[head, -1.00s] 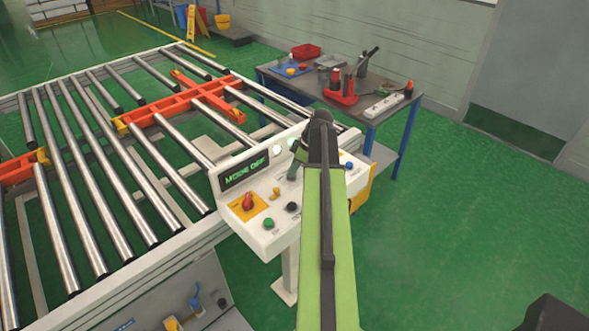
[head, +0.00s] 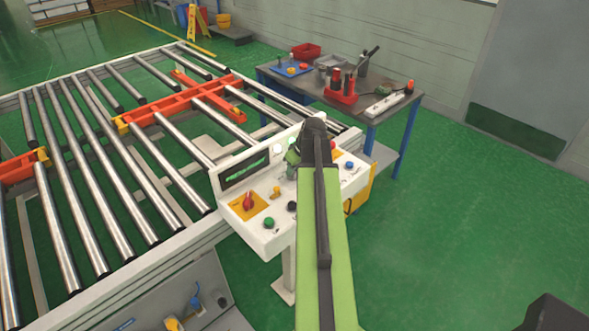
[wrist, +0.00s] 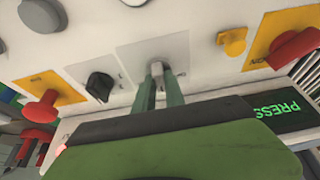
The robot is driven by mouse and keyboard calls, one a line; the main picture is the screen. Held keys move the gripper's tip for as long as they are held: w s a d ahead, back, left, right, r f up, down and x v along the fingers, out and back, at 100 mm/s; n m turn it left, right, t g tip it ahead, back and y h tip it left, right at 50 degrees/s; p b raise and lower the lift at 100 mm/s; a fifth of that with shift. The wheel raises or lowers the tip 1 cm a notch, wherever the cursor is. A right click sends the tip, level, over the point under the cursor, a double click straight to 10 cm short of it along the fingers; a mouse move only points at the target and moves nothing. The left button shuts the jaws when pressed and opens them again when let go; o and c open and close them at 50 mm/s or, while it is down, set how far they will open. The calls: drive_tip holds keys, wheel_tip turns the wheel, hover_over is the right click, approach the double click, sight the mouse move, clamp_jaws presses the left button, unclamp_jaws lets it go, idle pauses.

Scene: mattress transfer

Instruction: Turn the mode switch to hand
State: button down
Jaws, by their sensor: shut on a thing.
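My gripper (wrist: 159,88) is shut on a small grey knob (wrist: 157,68) on a white plate, which I take to be the mode switch. Its two green fingers lie on either side of the knob. In the head view my gripper (head: 293,157) is at the back of the white control panel (head: 240,229), and my arm hides the knob there. The wrist view shows green letters beginning "PRESS" on the panel's display (wrist: 285,108). The knob's position label cannot be read.
Close beside the knob are a black selector (wrist: 99,86), a yellow knob (wrist: 232,40) and red knobs on yellow plates (wrist: 293,47). A roller conveyor (head: 140,150) lies left of the panel. A table with tools (head: 375,104) stands behind. Green floor at right is clear.

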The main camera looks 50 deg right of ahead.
idle(0.4)
drive_tip(key=c, duration=1.4)
unclamp_jaws()
drive_tip(key=p+v, duration=1.6)
drive_tip(key=v, duration=0.1)
drive_tip(key=shift+r, duration=0.2)
